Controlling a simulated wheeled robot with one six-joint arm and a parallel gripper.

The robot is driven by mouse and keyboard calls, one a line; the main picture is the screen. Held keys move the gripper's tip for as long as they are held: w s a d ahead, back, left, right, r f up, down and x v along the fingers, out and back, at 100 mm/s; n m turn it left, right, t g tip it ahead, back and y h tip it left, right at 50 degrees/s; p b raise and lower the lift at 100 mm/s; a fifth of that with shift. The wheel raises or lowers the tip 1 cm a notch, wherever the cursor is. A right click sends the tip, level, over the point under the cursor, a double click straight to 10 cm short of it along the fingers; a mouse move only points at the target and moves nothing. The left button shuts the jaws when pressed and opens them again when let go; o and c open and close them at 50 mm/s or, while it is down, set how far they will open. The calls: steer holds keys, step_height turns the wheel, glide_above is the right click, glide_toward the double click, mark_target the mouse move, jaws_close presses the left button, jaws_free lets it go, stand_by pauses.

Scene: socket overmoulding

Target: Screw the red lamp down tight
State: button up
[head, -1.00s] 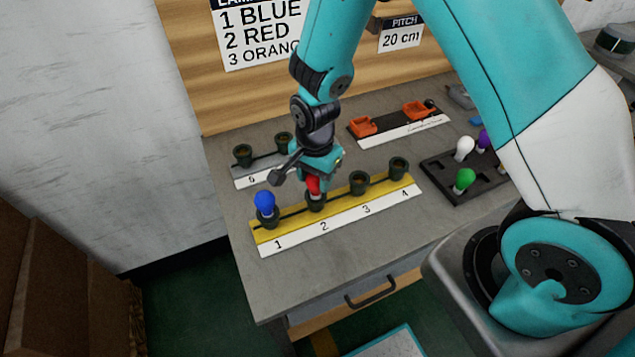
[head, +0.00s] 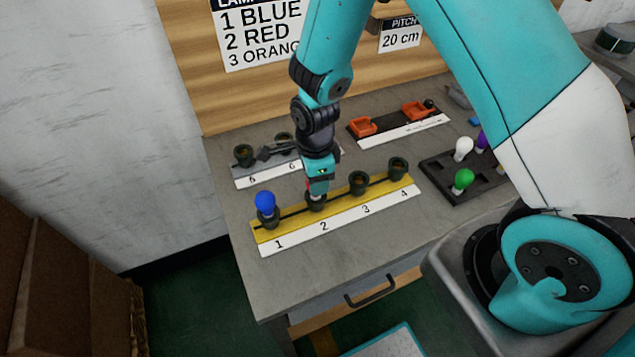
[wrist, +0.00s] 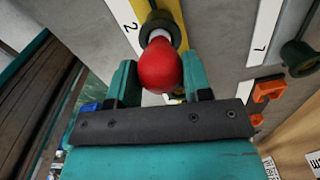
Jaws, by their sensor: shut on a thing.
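The red lamp (wrist: 160,68) stands in socket 2 (wrist: 159,24), with a pale collar showing between bulb and socket rim in the wrist view. My gripper (wrist: 160,82) is shut on the red lamp, one teal finger on each side of the bulb. In the head view my gripper (head: 318,188) points down over socket 2 (head: 316,203) on the yellow strip (head: 290,222) and hides nearly all of the lamp. How deep the thread sits in the socket is hidden.
The blue lamp (head: 265,202) stands in socket 1, left of my gripper. Sockets 3 (head: 358,183) and 4 (head: 398,168) are empty. A grey strip with more sockets (head: 243,155) lies behind. A dark tray (head: 480,186) holds green, white and purple lamps at right.

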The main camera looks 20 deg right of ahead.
steer(key=m, duration=0.4)
steer(key=shift+m, duration=0.3)
steer(key=m, duration=0.4)
steer(key=shift+f+m+p, duration=0.1)
steer(key=shift+m+p, duration=0.2)
steer(key=shift+p, duration=0.05)
steer(key=o, duration=0.9)
